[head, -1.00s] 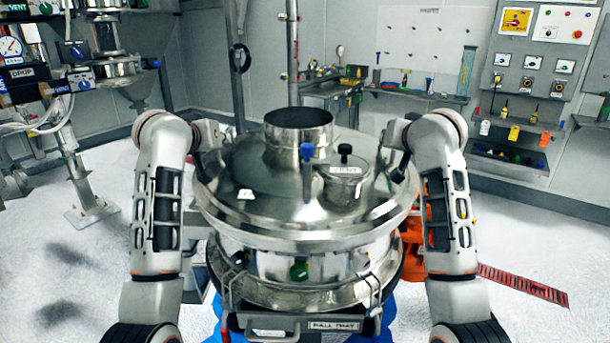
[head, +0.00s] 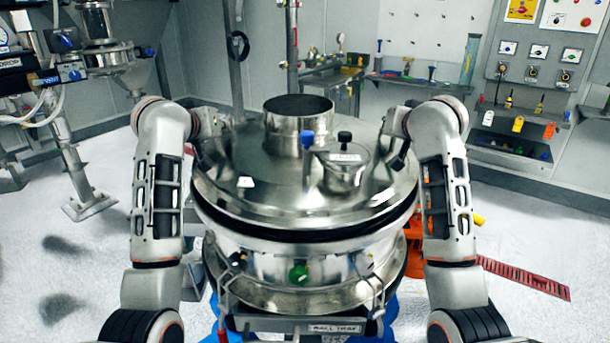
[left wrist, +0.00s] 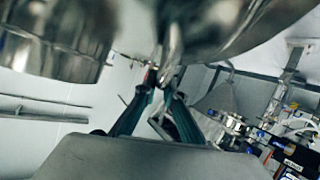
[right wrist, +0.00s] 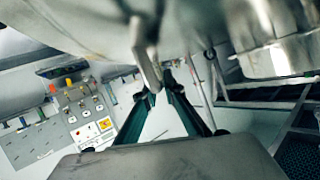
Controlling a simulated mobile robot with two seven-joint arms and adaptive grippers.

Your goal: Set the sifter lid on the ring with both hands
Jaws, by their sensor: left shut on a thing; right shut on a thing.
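The steel sifter lid (head: 260,170) is a wide dome with an open spout (head: 299,122), a small capped port (head: 341,168) and a blue-topped pin. My left gripper (head: 208,125) is shut on the lid's left handle; the left wrist view shows its fingertips (left wrist: 165,88) on metal. My right gripper (head: 393,145) is shut on the right handle (right wrist: 146,58), seen between its fingertips in the right wrist view. The lid is over the steel ring (head: 265,264), and a black band shows under its rim. The ring's top edge is hidden, so contact is unclear.
Clamps (head: 366,265) hang around the ring, with a green knob (head: 298,273) at its front. A labelled tray front (head: 335,328) is below. Hopper equipment stands at left, a tool bench (head: 420,85) and control panel behind. Open floor lies on both sides.

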